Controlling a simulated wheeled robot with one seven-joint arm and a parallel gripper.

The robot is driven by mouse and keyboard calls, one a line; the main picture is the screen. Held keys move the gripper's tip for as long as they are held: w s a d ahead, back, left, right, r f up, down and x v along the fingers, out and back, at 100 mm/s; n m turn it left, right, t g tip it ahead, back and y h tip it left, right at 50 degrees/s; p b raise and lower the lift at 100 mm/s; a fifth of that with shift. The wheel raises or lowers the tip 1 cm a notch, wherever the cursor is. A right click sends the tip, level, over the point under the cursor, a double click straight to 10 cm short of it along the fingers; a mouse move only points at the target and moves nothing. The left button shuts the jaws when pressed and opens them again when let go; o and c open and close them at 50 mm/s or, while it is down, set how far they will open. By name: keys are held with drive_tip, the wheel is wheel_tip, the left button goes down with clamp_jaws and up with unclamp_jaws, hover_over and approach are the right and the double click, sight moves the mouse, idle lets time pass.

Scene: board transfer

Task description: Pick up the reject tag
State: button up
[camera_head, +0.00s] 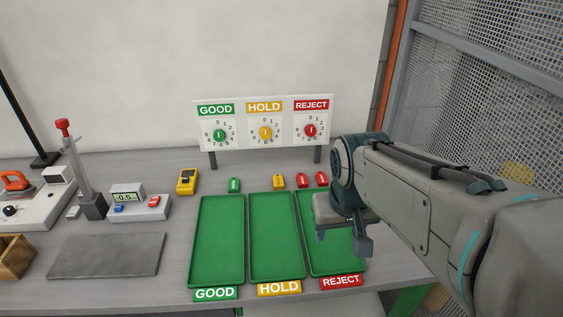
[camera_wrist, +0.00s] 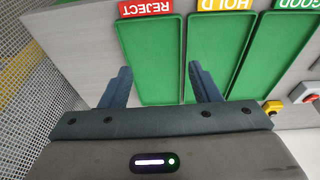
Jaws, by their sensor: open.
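Two red tags lie on the table behind the REJECT tray, a left red tag (camera_head: 303,181) and a right red tag (camera_head: 321,179). Their small print is unreadable. My gripper (camera_head: 342,240) is open and empty above the green REJECT tray (camera_head: 312,240), nearer the front than the tags. My arm and gripper cover part of that tray. In the wrist view, my gripper (camera_wrist: 160,70) shows two fingers apart with nothing between them but the green tray floor behind. The red REJECT label (camera_wrist: 146,7) is at the top there. The red tags do not show in the wrist view.
A green HOLD tray (camera_head: 274,245) and GOOD tray (camera_head: 216,245) lie to the left. A yellow tag (camera_head: 278,181) and green tag (camera_head: 234,185) lie behind them. The dial board (camera_head: 240,146) stands close behind the tags. A mesh fence (camera_head: 500,60) is at right.

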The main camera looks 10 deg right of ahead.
drive_tip(key=w+a+r+p, duration=0.1)
drive_tip(key=w+r, duration=0.2)
drive_tip(key=w, duration=1.5)
drive_tip(key=g+p, duration=0.1)
drive_tip(key=p, duration=0.1)
approach(302, 178)
drive_tip(key=f, duration=0.2)
drive_tip(key=shift+w+d+f+p, duration=0.15)
drive_tip(key=shift+d+f+p, duration=0.15)
drive_tip(key=shift+d+p, duration=0.1)
drive_tip(key=shift+w+a+f+p, duration=0.15)
drive_tip(key=shift+f+p, duration=0.2)
drive_tip(key=shift+f, duration=0.6)
drive_tip(key=shift+w+a+f+p, duration=0.15)
drive_tip(key=shift+f+p, duration=0.15)
drive_tip(key=shift+f, duration=0.6)
drive_tip(key=shift+w+f+p, duration=0.15)
drive_tip(key=shift+f+p, duration=0.2)
drive_tip(key=shift+f, duration=0.6)
drive_tip(key=c, duration=1.1)
